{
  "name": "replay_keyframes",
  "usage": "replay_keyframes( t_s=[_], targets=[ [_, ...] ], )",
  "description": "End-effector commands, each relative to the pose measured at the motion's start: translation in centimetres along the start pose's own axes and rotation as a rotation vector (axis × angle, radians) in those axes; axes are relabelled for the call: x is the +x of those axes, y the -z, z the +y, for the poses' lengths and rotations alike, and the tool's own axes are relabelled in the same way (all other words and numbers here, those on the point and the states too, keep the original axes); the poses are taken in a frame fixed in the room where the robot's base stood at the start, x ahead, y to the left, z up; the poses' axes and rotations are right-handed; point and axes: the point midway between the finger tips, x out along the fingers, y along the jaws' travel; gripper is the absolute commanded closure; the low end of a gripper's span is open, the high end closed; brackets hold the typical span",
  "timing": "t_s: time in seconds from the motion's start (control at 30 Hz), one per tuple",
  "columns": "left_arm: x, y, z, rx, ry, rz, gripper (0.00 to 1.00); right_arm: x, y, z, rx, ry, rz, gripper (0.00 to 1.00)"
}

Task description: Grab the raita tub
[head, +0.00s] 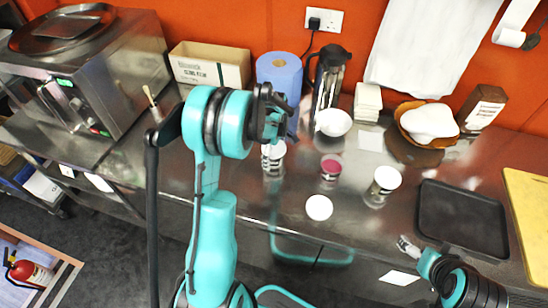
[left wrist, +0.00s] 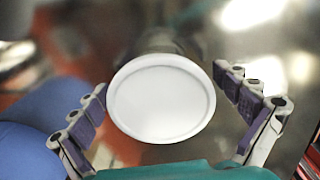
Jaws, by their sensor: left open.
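A white-lidded tub (head: 273,158) stands on the steel counter, just under my left gripper (head: 274,126). In the left wrist view its round white lid (left wrist: 161,98) lies between the spread fingers of the left gripper (left wrist: 168,105), with a gap on both sides. The left gripper is open and empty. I cannot read any label, so I cannot tell which tub is the raita. A tub with a dark pink top (head: 331,167) and another white-topped tub (head: 386,180) stand to the right. My right gripper (head: 408,246) is at the counter's front edge; its jaw opening is unclear.
A blue paper roll (head: 279,72), a dark jug (head: 330,75) and a white bowl (head: 333,122) stand close behind the left gripper. A white round item (head: 319,207) is in front. A black tray (head: 461,215) and yellow board (head: 527,215) lie at right.

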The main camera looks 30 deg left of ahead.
Motion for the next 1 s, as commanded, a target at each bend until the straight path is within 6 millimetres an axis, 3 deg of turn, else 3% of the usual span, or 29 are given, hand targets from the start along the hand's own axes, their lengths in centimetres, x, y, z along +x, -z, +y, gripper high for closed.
replay_keyframes(
  t_s=[0.07, 0.33, 0.77, 1.0],
  targets=[
    [-0.1, 0.0, 0.0, 0.0, 0.0, 0.0, 0.0, -0.1, 0.0, 0.0, 0.0, 0.0, 0.0, 0.16],
    [-0.1, 0.0, 0.0, 0.0, 0.0, 0.0, 0.66, -0.1, 0.0, 0.0, 0.0, 0.0, 0.0, 0.16],
    [-0.4, 0.0, -0.1, 0.001, 0.001, 0.0, 0.66, -0.1, 0.1, 0.0, 0.0, 0.0, 0.0, 0.16],
    [-3.4, 0.0, 0.0, 0.0, 0.001, 0.0, 0.66, -1.0, 0.7, 0.0, 0.0, 0.0, 0.0, 0.16]
  ],
)
